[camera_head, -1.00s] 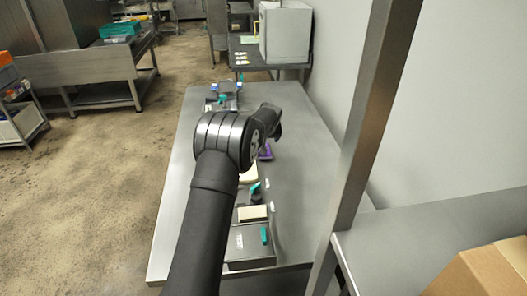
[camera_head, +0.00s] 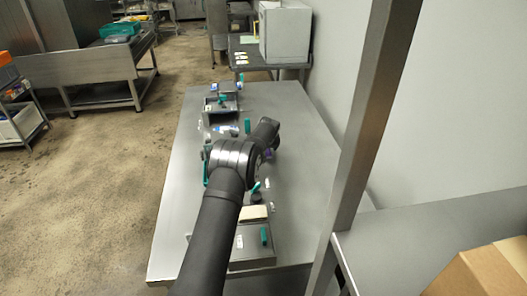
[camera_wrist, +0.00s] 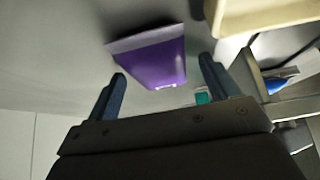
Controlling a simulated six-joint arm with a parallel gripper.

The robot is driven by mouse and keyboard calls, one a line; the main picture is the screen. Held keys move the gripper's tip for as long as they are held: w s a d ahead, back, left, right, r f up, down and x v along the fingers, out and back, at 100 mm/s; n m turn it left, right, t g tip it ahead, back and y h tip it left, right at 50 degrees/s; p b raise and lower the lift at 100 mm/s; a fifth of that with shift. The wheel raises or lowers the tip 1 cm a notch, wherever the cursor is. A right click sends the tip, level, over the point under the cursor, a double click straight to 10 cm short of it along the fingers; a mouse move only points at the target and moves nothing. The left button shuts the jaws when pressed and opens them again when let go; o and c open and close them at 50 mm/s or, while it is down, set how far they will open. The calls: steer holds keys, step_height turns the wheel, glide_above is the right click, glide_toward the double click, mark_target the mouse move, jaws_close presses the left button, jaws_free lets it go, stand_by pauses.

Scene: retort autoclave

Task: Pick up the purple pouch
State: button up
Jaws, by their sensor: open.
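The purple pouch (camera_wrist: 152,58) lies on the metal table in the wrist view, just beyond my fingertips. It has a grey band along one edge. My gripper (camera_wrist: 165,84) is open, with one blue-grey finger on each side of the pouch's near part. Nothing is held between the fingers. Whether the fingers are level with the pouch cannot be told. In the head view my arm hides the gripper.
The metal table (camera_head: 304,190) is bare to the right of my arm. A cream tray-like object (camera_wrist: 262,15) lies close to the right finger. Metal boxes with teal handles stand along the table, including a near one (camera_head: 252,256). A steel post (camera_head: 372,120) rises at the right.

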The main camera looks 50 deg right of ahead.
steer(key=c, duration=1.2)
